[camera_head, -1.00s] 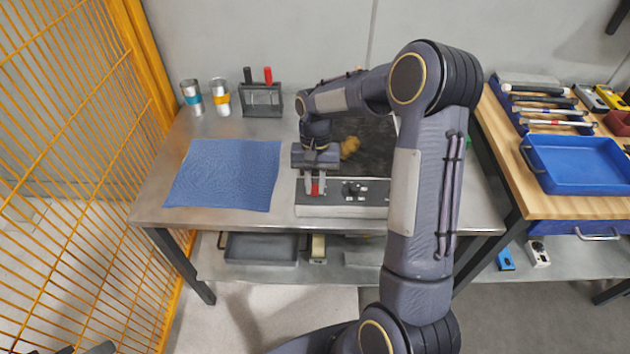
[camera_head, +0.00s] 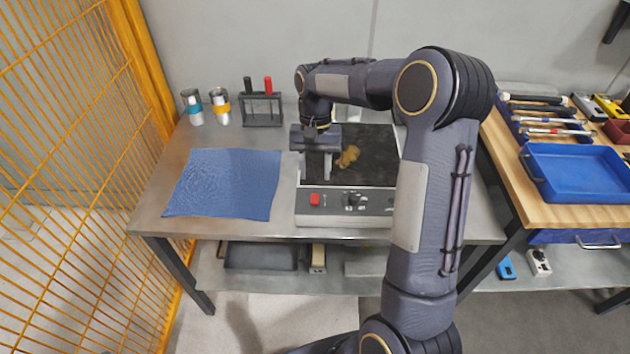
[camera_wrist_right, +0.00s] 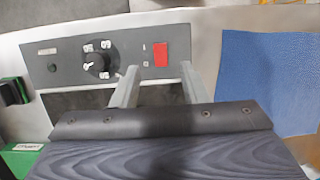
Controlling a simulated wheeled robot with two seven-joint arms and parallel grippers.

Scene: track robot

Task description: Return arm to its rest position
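My right gripper (camera_head: 316,172) is above the left part of a hotplate with a dark top (camera_head: 375,165). The right wrist view shows its two fingers (camera_wrist_right: 158,80) apart with nothing between them. The hotplate's front panel (camera_head: 372,203) carries a red switch (camera_head: 315,199) and a dark knob (camera_head: 352,201); the red switch (camera_wrist_right: 160,54) and knob (camera_wrist_right: 98,62) also show in the right wrist view. The fingertips appear close to the panel, without clear contact. A small tan lump (camera_head: 348,156) lies on the dark top. My left gripper is not in view.
A blue cloth (camera_head: 225,183) lies left of the hotplate. Two cups (camera_head: 220,105) and a rack (camera_head: 262,110) with red and black handles stand at the back. A wooden bench at right holds a blue tray (camera_head: 535,184) and tools. An orange mesh fence (camera_head: 75,150) borders the left.

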